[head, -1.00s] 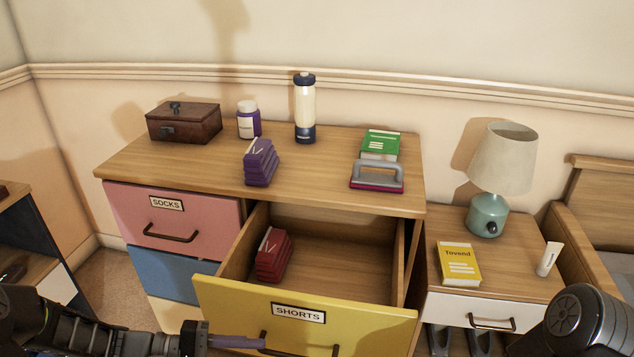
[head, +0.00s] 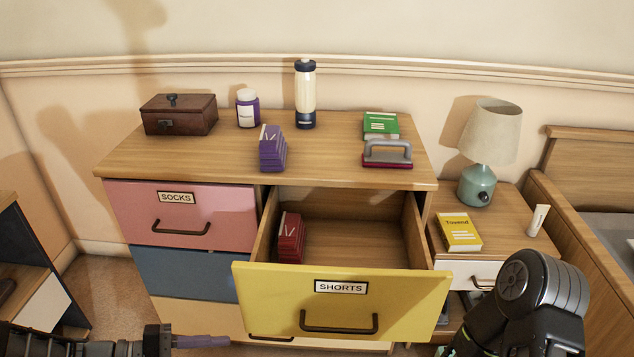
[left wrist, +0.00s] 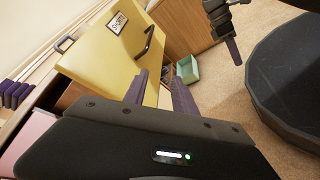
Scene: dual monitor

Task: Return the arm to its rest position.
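My left arm (head: 60,347) enters at the lower left of the head view, with its left gripper (head: 225,341) low in front of the dresser, left of the open yellow SHORTS drawer (head: 400,295). In the left wrist view the left gripper (left wrist: 158,75) has its two dark purple fingers apart with nothing between them; the yellow drawer (left wrist: 105,60) is beyond them. My right arm (head: 525,305) is bent at the lower right of the head view, its gripper out of that picture. The right gripper (left wrist: 233,48) shows edge-on at the top of the left wrist view.
The yellow drawer juts out, holding red folded clothes (head: 290,238). On the dresser top (head: 220,170) are purple folded clothes (head: 272,148), a bottle (head: 305,95), a box (head: 180,115) and a grey-handled item (head: 387,153). A nightstand with a lamp (head: 490,140) stands right.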

